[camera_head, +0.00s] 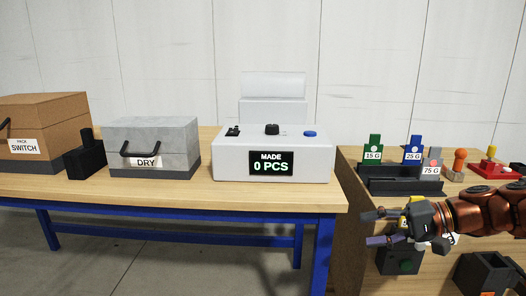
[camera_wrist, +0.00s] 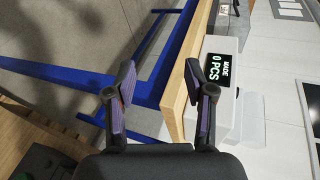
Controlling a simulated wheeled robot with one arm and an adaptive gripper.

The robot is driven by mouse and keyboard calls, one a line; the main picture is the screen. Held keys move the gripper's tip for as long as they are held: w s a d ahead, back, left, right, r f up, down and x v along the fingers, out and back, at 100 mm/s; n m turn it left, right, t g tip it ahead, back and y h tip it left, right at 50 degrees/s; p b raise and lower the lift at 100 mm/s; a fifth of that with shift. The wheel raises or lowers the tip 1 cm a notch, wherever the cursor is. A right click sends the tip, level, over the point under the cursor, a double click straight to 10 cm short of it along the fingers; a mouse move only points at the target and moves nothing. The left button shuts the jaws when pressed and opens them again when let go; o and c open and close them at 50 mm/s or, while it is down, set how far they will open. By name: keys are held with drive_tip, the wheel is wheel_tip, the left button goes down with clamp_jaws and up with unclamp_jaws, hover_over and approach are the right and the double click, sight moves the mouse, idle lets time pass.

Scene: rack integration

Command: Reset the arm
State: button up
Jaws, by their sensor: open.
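My gripper (camera_head: 376,228) is at the right in the head view, on the end of my copper-coloured arm. It points left, in front of the right-hand wooden bench. In the wrist view my gripper (camera_wrist: 157,85) shows two dark fingers spread apart with nothing between them. Beyond the fingers are the blue frame and wooden edge of the left table (camera_wrist: 174,112). A white machine with a display reading "MADE 0 PCS" (camera_head: 272,162) stands on that table, and the display also shows in the wrist view (camera_wrist: 219,67).
A grey "DRY" box (camera_head: 175,138), a small black block (camera_head: 86,160) and a brown "SWITCH" box (camera_head: 50,115) stand on the left table. A dark rack (camera_head: 400,184) holds green, blue and grey labelled pieces. Dark bins (camera_head: 489,274) sit low at the right, near my arm.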

drive_tip(key=s+a+r+n+g+h+p, duration=0.2)
drive_tip(key=s+a+r+g+h+p, duration=0.1)
drive_tip(key=s+a+p, duration=0.35)
drive_tip(key=s+a+r+n+g+h+p, duration=0.1)
drive_tip(key=s+a+r+g+h+p, duration=0.15)
drive_tip(key=s+a+r+p, duration=0.35)
drive_tip(key=s+d+r+h+p, duration=0.1)
drive_tip(key=s+d+h+p, duration=0.1)
drive_tip(key=s+h+p, duration=0.2)
drive_tip(key=s+d+r+n+h+p, duration=0.1)
drive_tip(key=s+d+h+p, duration=0.2)
drive_tip(key=s+p, duration=0.4)
drive_tip(key=s, duration=0.5)
drive_tip(key=shift+s+h+p, duration=0.25)
drive_tip(key=shift+h+p, duration=0.1)
